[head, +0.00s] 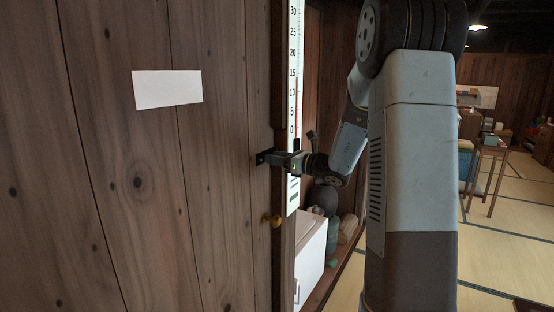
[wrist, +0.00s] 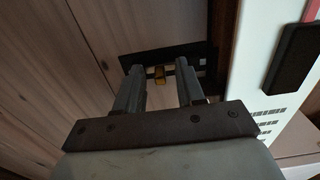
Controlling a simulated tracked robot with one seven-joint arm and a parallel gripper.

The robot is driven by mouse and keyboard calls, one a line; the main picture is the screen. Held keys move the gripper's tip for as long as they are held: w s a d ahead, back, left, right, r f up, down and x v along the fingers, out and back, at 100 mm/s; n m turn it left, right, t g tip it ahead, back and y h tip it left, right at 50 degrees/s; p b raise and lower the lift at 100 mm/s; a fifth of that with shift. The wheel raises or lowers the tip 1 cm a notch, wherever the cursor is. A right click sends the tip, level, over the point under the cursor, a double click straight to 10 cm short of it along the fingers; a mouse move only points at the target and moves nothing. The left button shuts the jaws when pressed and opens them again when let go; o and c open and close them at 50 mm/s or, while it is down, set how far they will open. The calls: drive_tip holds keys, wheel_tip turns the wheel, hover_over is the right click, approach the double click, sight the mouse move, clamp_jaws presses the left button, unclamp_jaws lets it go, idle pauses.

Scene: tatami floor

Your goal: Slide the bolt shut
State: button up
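The bolt (wrist: 158,72) shows in the wrist view as a small brass-yellow piece on a dark plate (wrist: 198,52) fixed to the wooden door. My gripper (wrist: 160,68) reaches toward it, with its two fingers apart and the brass piece between their tips. Gaps show on both sides of the piece, so the fingers look open. In the head view my gripper (head: 279,159) is at the door's right edge, in front of the dark bolt plate (head: 262,157). It hides most of the bolt there, and I cannot tell how far the bolt is slid.
The plank door (head: 225,120) carries a blank white paper (head: 167,89) and a brass knob (head: 271,220) below the bolt. A white thermometer board (head: 294,90) stands right beside the door edge. A white cabinet (head: 311,262) is below it. Open tatami floor (head: 500,260) lies at right.

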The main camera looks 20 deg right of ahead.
drive_tip(key=shift+c, duration=0.4)
clamp_jaws()
